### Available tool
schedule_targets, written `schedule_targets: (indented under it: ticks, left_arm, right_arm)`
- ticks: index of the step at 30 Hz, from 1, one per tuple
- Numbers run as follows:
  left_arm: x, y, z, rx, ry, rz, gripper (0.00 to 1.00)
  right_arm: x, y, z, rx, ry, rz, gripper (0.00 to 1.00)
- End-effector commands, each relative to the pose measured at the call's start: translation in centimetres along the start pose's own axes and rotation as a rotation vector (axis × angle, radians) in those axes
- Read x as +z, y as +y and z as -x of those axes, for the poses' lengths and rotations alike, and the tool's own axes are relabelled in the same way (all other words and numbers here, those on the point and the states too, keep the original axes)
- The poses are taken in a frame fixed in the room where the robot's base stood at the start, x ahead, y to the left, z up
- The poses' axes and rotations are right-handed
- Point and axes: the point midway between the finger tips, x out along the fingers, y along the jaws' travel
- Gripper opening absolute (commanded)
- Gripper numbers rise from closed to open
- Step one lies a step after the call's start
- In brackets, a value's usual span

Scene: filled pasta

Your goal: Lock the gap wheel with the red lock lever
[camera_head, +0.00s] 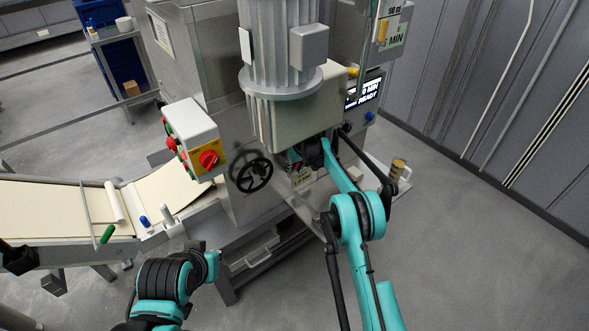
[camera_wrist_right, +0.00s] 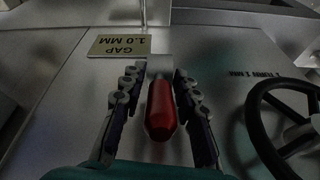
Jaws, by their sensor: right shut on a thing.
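The red lock lever (camera_wrist_right: 161,110) lies between the two fingers of my right gripper (camera_wrist_right: 159,82), which is shut on it in the right wrist view. The lever's far end meets a small metal block on the machine's steel face. The black gap wheel (camera_wrist_right: 287,130) is to the right of the gripper, partly cut off by the frame edge. In the head view the gap wheel (camera_head: 254,175) sits left of my right gripper (camera_head: 305,156), whose fingers are largely hidden against the machine. My left arm shows at the bottom, but its gripper cannot be made out.
A plate reading GAP 1.0 MM (camera_wrist_right: 119,46) is beside the lever. A control box with a red knob (camera_head: 208,158) stands left of the wheel. A conveyor (camera_head: 60,208) runs off to the left. A lit screen (camera_head: 362,93) is at the right. The floor at right is clear.

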Motion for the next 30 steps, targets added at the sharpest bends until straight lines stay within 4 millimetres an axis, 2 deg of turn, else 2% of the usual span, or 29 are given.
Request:
schedule_targets:
  ticks: [1, 2, 3, 11, 16, 20, 30]
  left_arm:
    - [0.0, 0.0, 0.0, 0.000, 0.000, 0.000, 0.00]
    - [0.0, 0.0, 0.0, 0.000, 0.000, 0.000, 0.00]
    - [0.0, 0.0, 0.0, 0.000, 0.000, 0.000, 0.00]
    - [0.0, 0.0, 0.0, 0.000, 0.000, 0.000, 0.00]
    - [0.0, 0.0, 0.0, 0.000, 0.000, 0.000, 0.00]
    - [0.0, 0.0, 0.0, 0.000, 0.000, 0.000, 0.00]
    - [0.0, 0.0, 0.0, 0.000, 0.000, 0.000, 0.00]
  right_arm:
    - [0.0, -0.1, -0.1, -0.002, 0.002, -0.001, 0.00]
    - [0.0, -0.1, -0.1, -0.002, 0.002, -0.001, 0.38]
    - [0.0, -0.1, -0.1, -0.002, 0.002, 0.000, 0.41]
    - [0.0, -0.1, 0.0, -0.001, 0.001, 0.000, 0.41]
    - [-0.1, -0.2, 1.3, -0.002, 0.001, 0.000, 0.41]
    - [1.9, 0.3, 1.8, -0.002, 0.001, 0.000, 0.41]
    - [8.7, 1.9, 4.2, -0.001, 0.000, -0.001, 0.41]
